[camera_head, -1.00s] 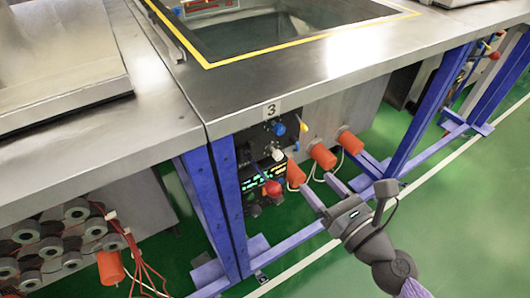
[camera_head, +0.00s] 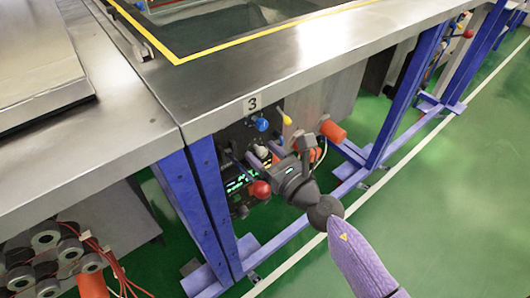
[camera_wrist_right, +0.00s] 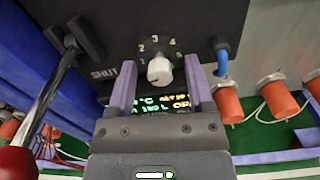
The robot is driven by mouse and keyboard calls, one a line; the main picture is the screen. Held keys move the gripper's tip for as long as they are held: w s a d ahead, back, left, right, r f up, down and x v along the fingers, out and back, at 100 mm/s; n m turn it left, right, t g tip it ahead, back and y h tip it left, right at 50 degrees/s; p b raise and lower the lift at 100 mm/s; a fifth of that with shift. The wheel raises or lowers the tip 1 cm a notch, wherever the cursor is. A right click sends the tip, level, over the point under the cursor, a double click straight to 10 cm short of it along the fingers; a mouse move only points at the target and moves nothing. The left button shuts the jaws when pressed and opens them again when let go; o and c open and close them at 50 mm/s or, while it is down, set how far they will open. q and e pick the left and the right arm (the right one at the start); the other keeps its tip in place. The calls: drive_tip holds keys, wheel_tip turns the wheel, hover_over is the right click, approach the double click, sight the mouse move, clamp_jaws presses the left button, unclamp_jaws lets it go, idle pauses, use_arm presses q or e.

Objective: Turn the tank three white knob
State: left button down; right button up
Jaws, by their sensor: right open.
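The white knob (camera_head: 262,152) sits on the black control panel under the tank marked with a 3 (camera_head: 252,103). In the right wrist view the white knob (camera_wrist_right: 159,71) shows close up, with a printed number dial around its top. My right gripper (camera_head: 262,157) is open, with one purple finger on each side of the knob. In the right wrist view the gripper's fingertips (camera_wrist_right: 159,64) flank the knob with a gap on both sides. I cannot tell how deep the fingers reach around it. My left gripper is not in view.
A red ball-ended lever (camera_head: 260,189) stands out left of the gripper. A blue handle (camera_head: 262,124) and a yellow handle (camera_head: 287,120) are above. A lit display (camera_wrist_right: 160,103) lies below the knob. Orange cylinders (camera_head: 332,131) are to the right, and a blue frame leg (camera_head: 212,195) to the left.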

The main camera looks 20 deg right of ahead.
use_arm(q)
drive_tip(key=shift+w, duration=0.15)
use_arm(e)
drive_tip(key=c, duration=0.4)
clamp_jaws()
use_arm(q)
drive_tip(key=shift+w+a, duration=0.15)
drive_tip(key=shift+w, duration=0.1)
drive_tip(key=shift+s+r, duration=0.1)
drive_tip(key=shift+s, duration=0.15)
